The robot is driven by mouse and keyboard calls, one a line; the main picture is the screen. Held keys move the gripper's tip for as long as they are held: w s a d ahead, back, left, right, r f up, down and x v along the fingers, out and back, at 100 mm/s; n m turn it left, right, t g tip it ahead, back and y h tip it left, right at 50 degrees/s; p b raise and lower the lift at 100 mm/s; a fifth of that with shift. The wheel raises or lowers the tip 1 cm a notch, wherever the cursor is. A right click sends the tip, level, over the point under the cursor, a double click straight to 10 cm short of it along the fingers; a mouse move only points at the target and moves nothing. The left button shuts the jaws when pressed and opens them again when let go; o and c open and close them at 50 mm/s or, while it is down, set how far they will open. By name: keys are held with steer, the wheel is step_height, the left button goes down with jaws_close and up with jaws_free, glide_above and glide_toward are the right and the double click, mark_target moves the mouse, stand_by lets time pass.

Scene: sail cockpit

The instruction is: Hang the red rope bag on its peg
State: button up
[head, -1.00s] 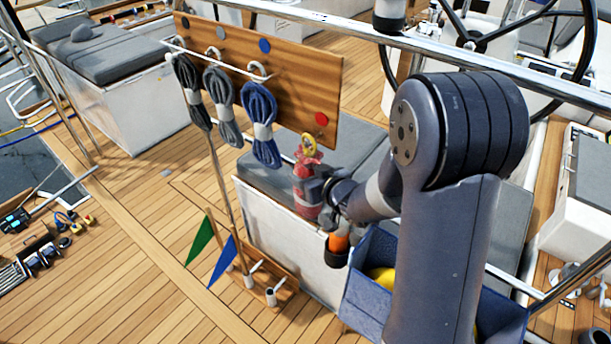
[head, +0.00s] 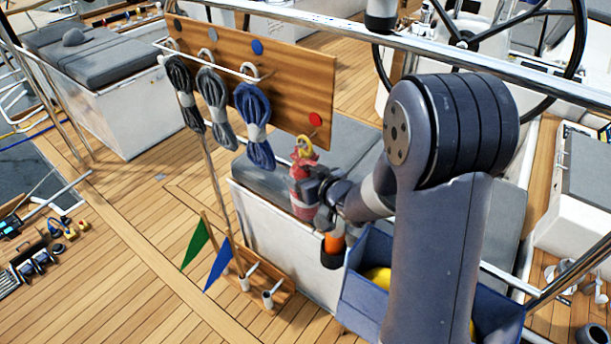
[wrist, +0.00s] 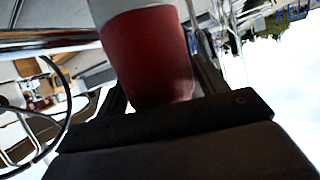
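The red rope bag (head: 302,186) is upright in my gripper (head: 318,192), in front of the grey seat. It has a yellow ring (head: 304,147) at its top. In the wrist view the red bag (wrist: 152,60) fills the space between the fingers, and my gripper (wrist: 160,90) is shut on it. The wooden peg board (head: 285,88) stands upright behind, with a red disc (head: 316,119) near its lower right corner, just above and right of the ring. The ring is apart from the board as far as I can see. I cannot make out the peg under the red disc.
Dark, grey and blue rope coils (head: 254,125) hang on the board's left part. A blue bin (head: 365,300) with something yellow stands below my arm. Green and blue flags (head: 219,266) stand in a wooden rack. A steel rail (head: 330,32) crosses above.

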steer(key=o, duration=0.3)
steer(key=shift+o, duration=0.2)
steer(key=shift+f, duration=0.1)
steer(key=shift+s+d, duration=0.1)
steer(key=v, duration=1)
steer(key=shift+s+r, duration=0.2)
steer(key=shift+s, duration=0.05)
steer(key=shift+w, duration=0.1)
steer(key=x, duration=1)
steer(key=shift+w+f, duration=0.1)
steer(key=shift+w, duration=0.1)
steer(key=shift+a, duration=0.2)
steer(key=shift+s+a+r, duration=0.15)
steer(key=shift+s+r, duration=0.05)
steer(key=shift+r, duration=0.05)
